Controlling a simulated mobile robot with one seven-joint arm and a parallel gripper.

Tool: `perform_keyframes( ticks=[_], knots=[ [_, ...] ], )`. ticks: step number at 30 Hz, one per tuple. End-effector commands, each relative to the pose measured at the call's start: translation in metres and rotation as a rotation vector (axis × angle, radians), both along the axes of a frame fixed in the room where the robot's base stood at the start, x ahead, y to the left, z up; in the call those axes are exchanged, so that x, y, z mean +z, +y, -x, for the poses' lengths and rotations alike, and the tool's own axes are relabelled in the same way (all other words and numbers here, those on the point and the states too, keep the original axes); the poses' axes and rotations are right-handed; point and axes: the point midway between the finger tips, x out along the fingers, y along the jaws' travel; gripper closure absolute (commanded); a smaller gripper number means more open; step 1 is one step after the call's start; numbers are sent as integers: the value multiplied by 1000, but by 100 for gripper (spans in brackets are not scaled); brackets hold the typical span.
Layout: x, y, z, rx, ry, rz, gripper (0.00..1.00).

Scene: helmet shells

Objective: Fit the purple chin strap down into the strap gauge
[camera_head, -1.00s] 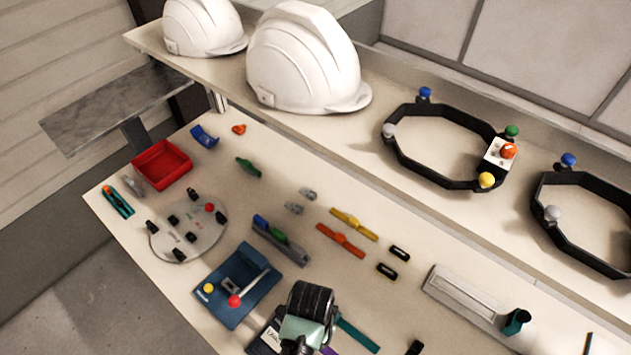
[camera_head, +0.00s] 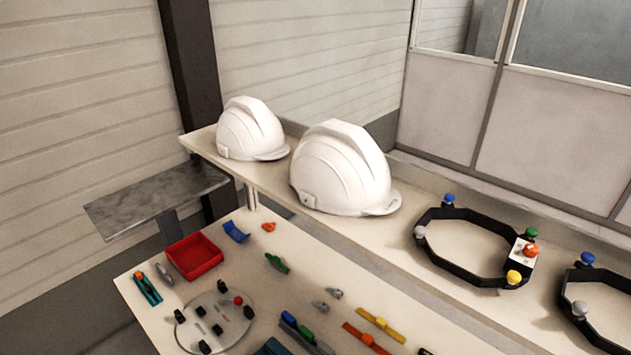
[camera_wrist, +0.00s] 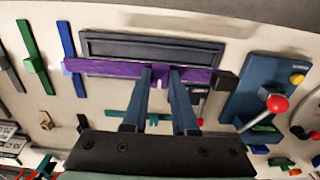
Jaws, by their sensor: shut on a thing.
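The purple chin strap (camera_wrist: 110,68) lies crosswise at my gripper's fingertips in the wrist view. My gripper (camera_wrist: 161,75) is shut on its middle, where a small purple tab shows between the fingers. A grey rectangular frame with a recessed middle (camera_wrist: 150,38) lies beyond the strap on the table; it looks like the strap gauge, though no label shows. The strap runs across the frame's lower side in the picture. I cannot tell its height above the frame. My gripper and the strap are out of the head view.
A blue fixture with a red ball (camera_wrist: 277,104) stands right of the strap, with a black block (camera_wrist: 226,85) nearby. Blue (camera_wrist: 70,55) and green (camera_wrist: 34,60) straps lie left. A red tray (camera_head: 194,258) and white helmets (camera_head: 345,170) are farther off.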

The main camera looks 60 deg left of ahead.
Motion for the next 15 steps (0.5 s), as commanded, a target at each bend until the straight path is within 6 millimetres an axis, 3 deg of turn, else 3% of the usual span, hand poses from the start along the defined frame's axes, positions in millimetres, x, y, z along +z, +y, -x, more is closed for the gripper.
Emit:
perform_keyframes(
  ticks=[15],
  knots=[
    [-45, 0, 0, 0, -1, 0, 100]
  ],
)
